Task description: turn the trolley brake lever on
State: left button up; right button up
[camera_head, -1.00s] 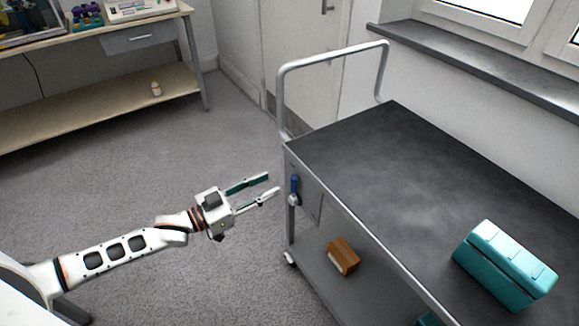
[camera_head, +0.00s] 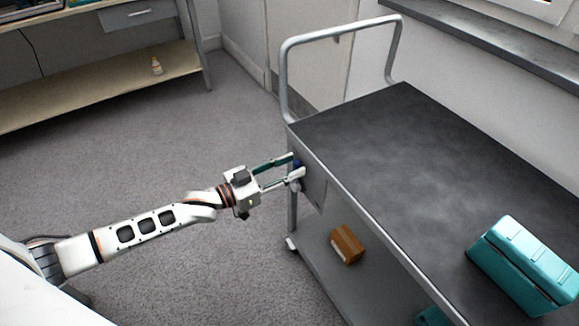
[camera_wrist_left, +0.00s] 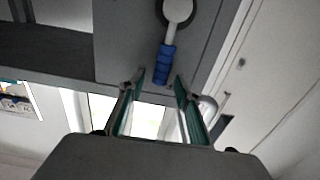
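The trolley (camera_head: 420,150) stands to the right, with a dark top and a grey side panel. Its brake lever, with a blue grip, is on that panel near the trolley's left corner. In the head view the lever (camera_head: 298,164) is mostly hidden by my left gripper (camera_head: 296,166). In the left wrist view the blue grip (camera_wrist_left: 166,66) hangs from a round pale pivot (camera_wrist_left: 178,10). My left gripper (camera_wrist_left: 160,82) is open there, with the grip's end between the fingertips and a visible space on each side. My right gripper is in neither view.
A teal case (camera_head: 525,265) rests on the trolley top, and a brown box (camera_head: 346,245) lies on its lower shelf. A grey push handle (camera_head: 340,32) rises at the far end. A workbench (camera_head: 100,90) stands at the left; the floor between is clear.

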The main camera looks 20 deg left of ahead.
pick_arm(q)
grip_shut()
